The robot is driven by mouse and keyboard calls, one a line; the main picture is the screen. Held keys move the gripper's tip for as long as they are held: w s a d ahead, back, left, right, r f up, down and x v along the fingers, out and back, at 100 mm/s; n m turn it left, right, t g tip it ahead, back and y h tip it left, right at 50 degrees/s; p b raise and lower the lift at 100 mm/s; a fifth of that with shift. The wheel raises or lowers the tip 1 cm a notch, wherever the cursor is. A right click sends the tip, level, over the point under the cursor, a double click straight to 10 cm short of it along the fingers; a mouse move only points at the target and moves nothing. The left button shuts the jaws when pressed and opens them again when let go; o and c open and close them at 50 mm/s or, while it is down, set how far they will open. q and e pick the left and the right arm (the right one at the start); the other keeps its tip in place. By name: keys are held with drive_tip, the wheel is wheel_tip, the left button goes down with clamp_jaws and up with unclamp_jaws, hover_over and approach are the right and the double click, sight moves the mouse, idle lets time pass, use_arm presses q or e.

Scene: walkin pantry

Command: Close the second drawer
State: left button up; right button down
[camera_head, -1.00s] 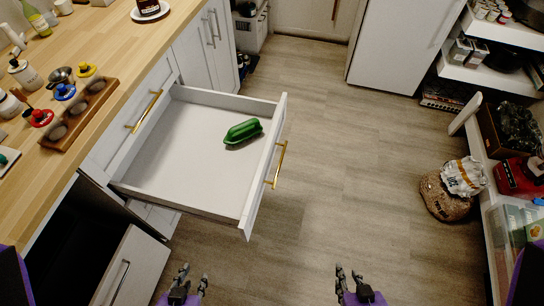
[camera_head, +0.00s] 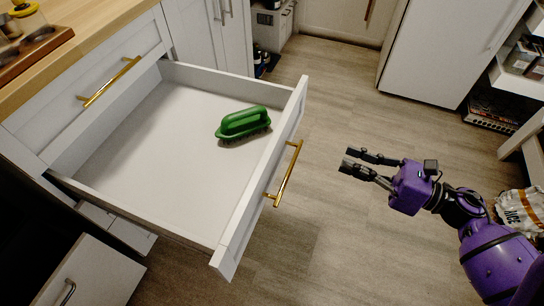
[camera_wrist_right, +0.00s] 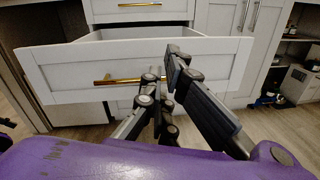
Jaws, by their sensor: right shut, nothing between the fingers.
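The white drawer (camera_head: 228,262) is pulled far out of the cabinet, below a shut drawer (camera_head: 112,88) with a gold handle. Its own gold handle (camera_head: 284,174) is on the front panel. My right gripper (camera_head: 345,161) is to the right of the handle, apart from it, over the floor, and points at the drawer front. In the right wrist view the drawer front (camera_wrist_right: 215,62) lies ahead of the shut, empty fingers (camera_wrist_right: 160,75), with its gold handle (camera_wrist_right: 118,81) to their left. My left gripper is out of view.
A green brush (camera_head: 243,123) lies inside the drawer. Another white drawer or door (camera_head: 95,275) stands out at the lower left. A wooden counter (camera_head: 90,18) runs above. A bag (camera_head: 522,208) stands at the right.

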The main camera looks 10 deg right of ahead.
drive_tip(key=s+a+n+g+y, duration=0.1)
drive_tip(key=s+a+n+g, duration=0.1)
drive_tip(key=n, duration=0.2)
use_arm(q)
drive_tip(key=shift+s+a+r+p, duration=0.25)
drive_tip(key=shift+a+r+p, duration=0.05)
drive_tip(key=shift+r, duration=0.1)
use_arm(e)
approach(274, 152)
drive_tip(key=x, duration=0.7)
drive_tip(key=shift+d+f, duration=0.1)
drive_tip(key=shift+f, duration=0.1)
